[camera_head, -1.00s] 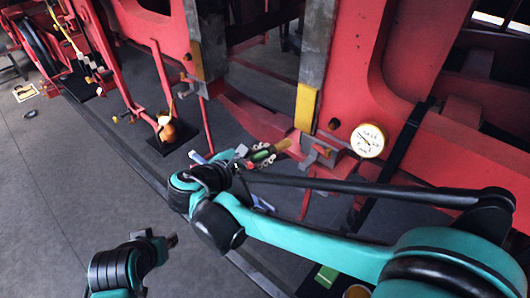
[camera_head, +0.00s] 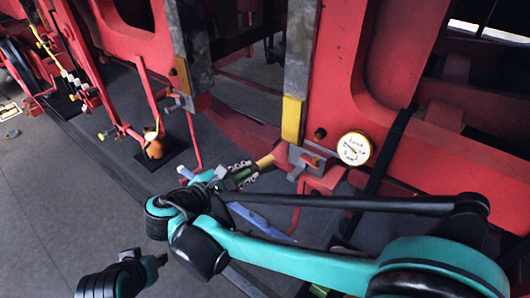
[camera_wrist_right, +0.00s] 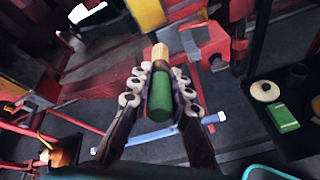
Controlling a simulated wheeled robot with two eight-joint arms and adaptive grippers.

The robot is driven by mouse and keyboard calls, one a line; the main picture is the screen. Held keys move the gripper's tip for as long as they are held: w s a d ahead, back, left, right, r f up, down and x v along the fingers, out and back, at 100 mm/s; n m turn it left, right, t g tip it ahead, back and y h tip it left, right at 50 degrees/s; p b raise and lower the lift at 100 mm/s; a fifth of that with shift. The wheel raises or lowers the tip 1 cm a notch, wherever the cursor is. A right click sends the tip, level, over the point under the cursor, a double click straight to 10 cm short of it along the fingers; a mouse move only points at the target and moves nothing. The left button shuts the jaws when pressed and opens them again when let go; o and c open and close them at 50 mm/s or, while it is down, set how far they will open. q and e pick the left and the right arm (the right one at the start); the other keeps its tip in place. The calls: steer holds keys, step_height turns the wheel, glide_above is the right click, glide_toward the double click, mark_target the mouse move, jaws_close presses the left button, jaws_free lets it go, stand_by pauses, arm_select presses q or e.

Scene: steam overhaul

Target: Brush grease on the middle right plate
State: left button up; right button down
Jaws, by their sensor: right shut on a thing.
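My right gripper (camera_head: 238,176) is shut on a brush with a green handle (camera_wrist_right: 160,106) and a tan end (camera_wrist_right: 160,54). In the head view, the brush's tan end (camera_head: 265,160) points up and right, below and apart from the yellow lower section (camera_head: 291,120) of the grey upright plate (camera_head: 301,55) on the right. Another grey upright plate (camera_head: 190,40) stands to its left, with an orange-brown patch (camera_head: 179,75). My left gripper (camera_head: 157,260) is low at left, apart from the frame; its jaw opening is unclear. Which plate is "middle right" is not marked.
A blue bar (camera_head: 265,221) lies below my right gripper. An orange can (camera_head: 154,146) stands at left. The grey floor (camera_head: 50,190) at left is mostly clear.

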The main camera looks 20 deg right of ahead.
mark_target(266, 158)
steer(key=shift+d, duration=0.1)
steer(key=shift+w+d, duration=1.15)
steer(key=shift+d, duration=0.3)
steer(key=shift+w+d, duration=1.1)
steer(key=shift+d, duration=0.3)
steer(key=shift+w+d, duration=0.5)
steer(key=shift+d, duration=0.15)
steer(key=shift+s+a+r+p, duration=0.1)
steer(key=shift+r+p, duration=1.4)
steer(key=shift+r, duration=0.55)
steer(key=shift+f+b, duration=1.75)
steer(key=shift+f, duration=0.35)
